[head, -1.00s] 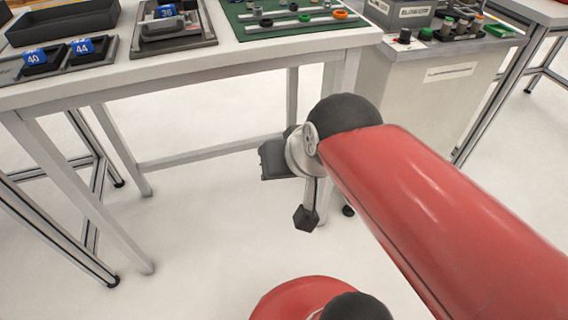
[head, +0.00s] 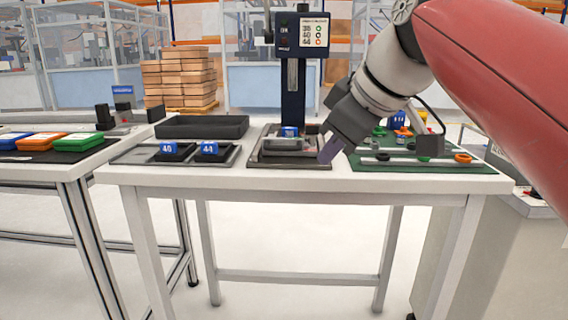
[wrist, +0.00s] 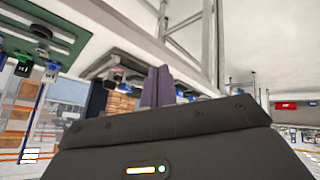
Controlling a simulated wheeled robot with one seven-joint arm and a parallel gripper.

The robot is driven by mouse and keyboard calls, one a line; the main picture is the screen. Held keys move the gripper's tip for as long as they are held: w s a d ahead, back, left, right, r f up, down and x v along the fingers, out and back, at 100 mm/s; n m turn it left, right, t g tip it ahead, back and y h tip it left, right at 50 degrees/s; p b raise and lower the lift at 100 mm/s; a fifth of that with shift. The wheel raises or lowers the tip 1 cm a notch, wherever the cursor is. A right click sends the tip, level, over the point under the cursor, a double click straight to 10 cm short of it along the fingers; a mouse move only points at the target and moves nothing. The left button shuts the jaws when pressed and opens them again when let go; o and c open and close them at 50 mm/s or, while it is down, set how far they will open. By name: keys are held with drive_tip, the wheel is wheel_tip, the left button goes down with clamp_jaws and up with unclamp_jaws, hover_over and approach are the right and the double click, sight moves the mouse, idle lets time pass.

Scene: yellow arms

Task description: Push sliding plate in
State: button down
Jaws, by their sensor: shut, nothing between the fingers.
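The sliding plate (head: 285,153) is a grey tray-like piece on the dark base (head: 262,163) of the press (head: 293,85), in the middle of the white table. A blue-tagged part (head: 289,132) sits on the plate. The plate appears to stick out toward the table's front edge. My gripper (head: 328,152) is shut and empty, in front and to the right of the plate in the head view, seemingly apart from it. Its purple fingers (wrist: 157,88) also show closed together in the wrist view, where the plate is hard to make out.
A green mat (head: 400,164) with rods and rings lies right. Another table (head: 40,165) stands left. Floor in front is clear.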

sight(285, 136)
drive_tip(key=w+a+r+n+b, duration=0.1)
drive_tip(key=w+a+r+n, duration=0.1)
drive_tip(key=a+r+n, duration=0.15)
drive_tip(key=shift+n+y, duration=0.3)
drive_tip(key=shift+n, duration=0.25)
drive_tip(key=b+x, duration=0.1)
drive_tip(key=x, duration=0.2)
drive_tip(key=b+x, duration=0.1)
drive_tip(key=x, duration=0.2)
drive_tip(key=b+x, duration=0.1)
drive_tip(key=x, duration=0.2)
drive_tip(key=shift+a+f, duration=0.1)
drive_tip(key=shift+f, duration=0.45)
drive_tip(key=shift+w+r+p, duration=0.15)
drive_tip(key=shift+w+r, duration=0.1)
drive_tip(key=shift+w, duration=0.35)
drive_tip(key=shift+w+r+p, duration=0.15)
drive_tip(key=shift+w+r, duration=0.1)
drive_tip(key=shift+w, duration=0.4)
drive_tip(key=shift+w+r, duration=0.1)
drive_tip(key=shift+w, duration=0.5)
drive_tip(key=w+p, duration=0.3)
drive_tip(key=w, duration=0.1)
drive_tip(key=w+p, duration=0.4)
drive_tip(key=shift+w+d+r, duration=0.2)
drive_tip(key=shift+w+f, duration=0.15)
drive_tip(key=shift+w, duration=0.1)
